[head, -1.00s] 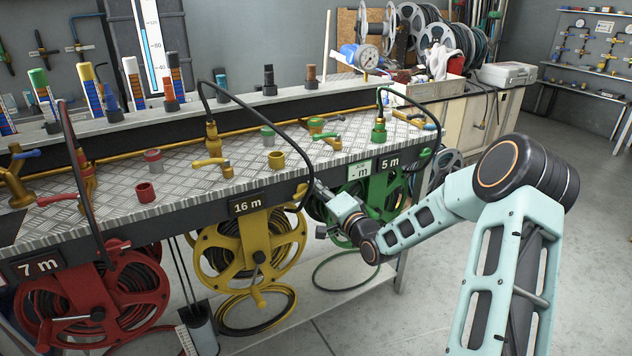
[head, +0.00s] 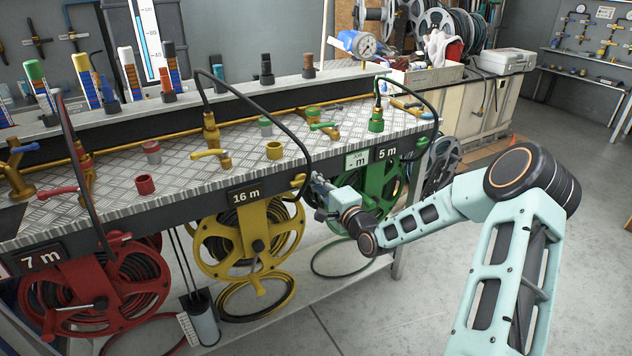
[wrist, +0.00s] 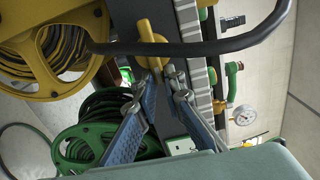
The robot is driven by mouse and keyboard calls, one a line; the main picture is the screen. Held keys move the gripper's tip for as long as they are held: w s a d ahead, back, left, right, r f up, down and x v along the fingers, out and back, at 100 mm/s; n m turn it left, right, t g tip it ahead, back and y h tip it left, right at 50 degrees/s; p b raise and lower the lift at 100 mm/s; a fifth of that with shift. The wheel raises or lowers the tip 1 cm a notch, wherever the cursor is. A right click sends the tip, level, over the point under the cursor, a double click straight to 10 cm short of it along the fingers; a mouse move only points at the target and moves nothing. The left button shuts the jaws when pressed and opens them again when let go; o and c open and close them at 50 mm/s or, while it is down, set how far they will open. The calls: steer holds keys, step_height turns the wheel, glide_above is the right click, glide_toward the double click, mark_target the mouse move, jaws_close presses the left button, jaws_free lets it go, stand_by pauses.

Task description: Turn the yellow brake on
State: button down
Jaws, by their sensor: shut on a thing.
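The yellow brake (head: 298,183) is a small yellow knob on the bench's front edge, at the upper right of the yellow hose reel (head: 222,250) and right of the "16 m" sign (head: 246,196). My gripper (head: 313,182) reaches it from the right. In the wrist view the brake (wrist: 152,48) stands upright just beyond my fingertips (wrist: 164,70). The fingers are shut on its near end, which they partly hide. The yellow reel (wrist: 50,55) also shows at the upper left there.
A black hose (head: 290,135) arches close above the brake. The green reel (head: 378,195) is just right of my gripper, and the red reel (head: 95,295) is at far left. The floor (head: 420,310) in front is open.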

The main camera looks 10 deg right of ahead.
steer(key=shift+s+a+f, duration=0.15)
steer(key=shift+a+f, duration=0.05)
steer(key=shift+a, duration=0.3)
steer(key=c, duration=1.9)
jaws_free()
steer(key=shift+a+r, duration=0.1)
steer(key=shift+c, duration=0.2)
steer(key=shift+d, duration=0.35)
steer(key=v, duration=1.1)
steer(key=shift+s, duration=0.4)
steer(key=shift+o, duration=0.3)
steer(key=shift+r, duration=0.1)
